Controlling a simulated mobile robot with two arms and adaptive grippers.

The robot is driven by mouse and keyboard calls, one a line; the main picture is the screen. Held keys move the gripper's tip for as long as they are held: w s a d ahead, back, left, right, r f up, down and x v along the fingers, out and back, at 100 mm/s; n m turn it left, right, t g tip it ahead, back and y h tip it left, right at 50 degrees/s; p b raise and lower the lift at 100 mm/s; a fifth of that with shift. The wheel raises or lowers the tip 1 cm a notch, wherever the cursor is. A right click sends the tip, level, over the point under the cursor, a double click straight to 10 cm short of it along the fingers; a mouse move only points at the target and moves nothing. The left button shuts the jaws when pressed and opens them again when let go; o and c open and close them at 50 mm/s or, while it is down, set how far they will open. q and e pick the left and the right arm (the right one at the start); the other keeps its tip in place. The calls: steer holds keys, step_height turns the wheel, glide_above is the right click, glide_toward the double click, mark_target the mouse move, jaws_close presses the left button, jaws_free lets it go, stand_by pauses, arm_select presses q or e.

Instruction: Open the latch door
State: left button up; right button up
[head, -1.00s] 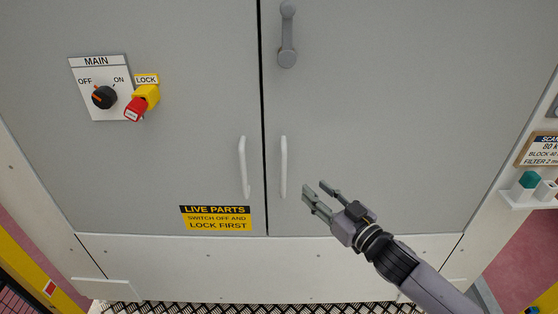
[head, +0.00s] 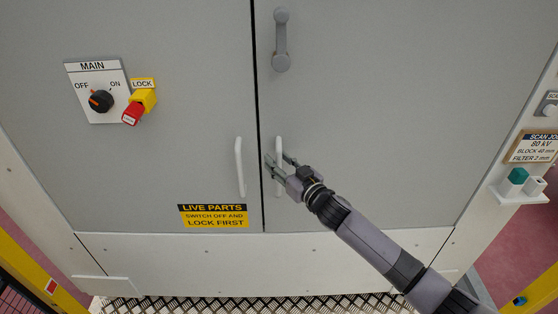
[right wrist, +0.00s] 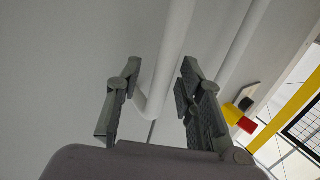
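The grey cabinet has a left door (head: 170,150) and a right door (head: 400,100), both shut at a dark vertical seam. The right door bears a grey latch lever (head: 281,40) standing upright near the top and a white bar handle (head: 279,145) lower down. My right gripper (head: 278,160) is at this white handle with its fingers spread. In the right wrist view, the handle (right wrist: 172,60) runs between the two open fingers (right wrist: 160,68), and contact is not clear. My left gripper is not in view.
The left door has its own white handle (head: 240,167) close by, a MAIN switch (head: 101,100) whose pointer is toward OFF, a yellow and red LOCK piece (head: 138,105) and a warning label (head: 213,217). A small shelf (head: 524,196) sticks out at the right.

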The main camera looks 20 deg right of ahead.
steer(key=shift+c, duration=0.6)
jaws_close()
stand_by(0.4)
